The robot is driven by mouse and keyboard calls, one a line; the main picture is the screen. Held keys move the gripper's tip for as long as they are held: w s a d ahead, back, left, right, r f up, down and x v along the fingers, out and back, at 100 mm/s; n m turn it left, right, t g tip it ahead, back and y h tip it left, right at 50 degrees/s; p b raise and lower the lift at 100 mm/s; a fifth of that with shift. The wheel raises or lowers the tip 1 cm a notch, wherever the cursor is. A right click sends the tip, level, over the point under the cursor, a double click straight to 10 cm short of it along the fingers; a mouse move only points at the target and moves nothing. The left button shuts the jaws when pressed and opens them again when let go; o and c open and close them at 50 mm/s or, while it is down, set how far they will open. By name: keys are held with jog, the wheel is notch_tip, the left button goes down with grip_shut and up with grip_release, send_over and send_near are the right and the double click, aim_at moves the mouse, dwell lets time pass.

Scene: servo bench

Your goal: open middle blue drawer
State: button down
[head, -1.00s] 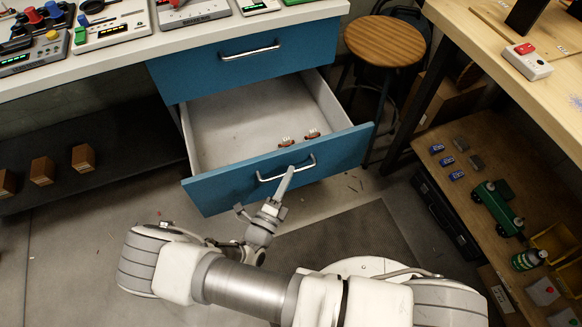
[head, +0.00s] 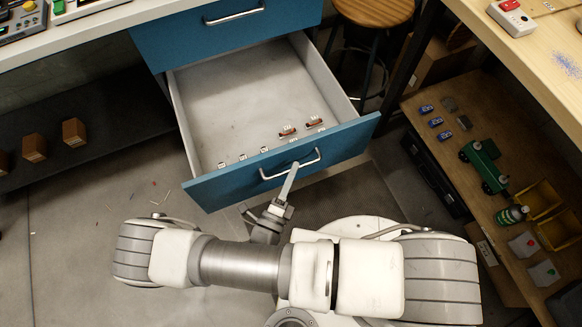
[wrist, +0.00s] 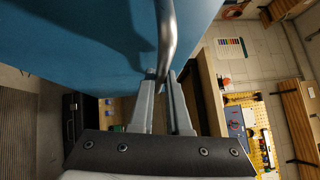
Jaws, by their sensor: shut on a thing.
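The middle blue drawer (head: 228,190) is pulled well out below a closed blue drawer (head: 215,35). Its pale inside shows, with several small items (head: 288,131) lying near its front. My gripper (head: 292,168) is at the drawer's metal handle (head: 309,164), in front of the blue face. In the wrist view, the two fingers of my gripper (wrist: 163,78) are closed around the handle bar (wrist: 166,40), with the blue front (wrist: 80,40) beside them.
A white worktop (head: 85,17) with devices is at the upper left. A dark low shelf (head: 100,140) bears wooden blocks. A round stool (head: 375,12) stands behind the drawer's right side.

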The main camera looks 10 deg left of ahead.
jog(key=c, duration=0.9)
grip_release()
jog(key=v, duration=0.7)
jog(key=shift+s+p, duration=0.25)
jog(key=shift+p, duration=0.05)
jog(key=shift+a, duration=0.15)
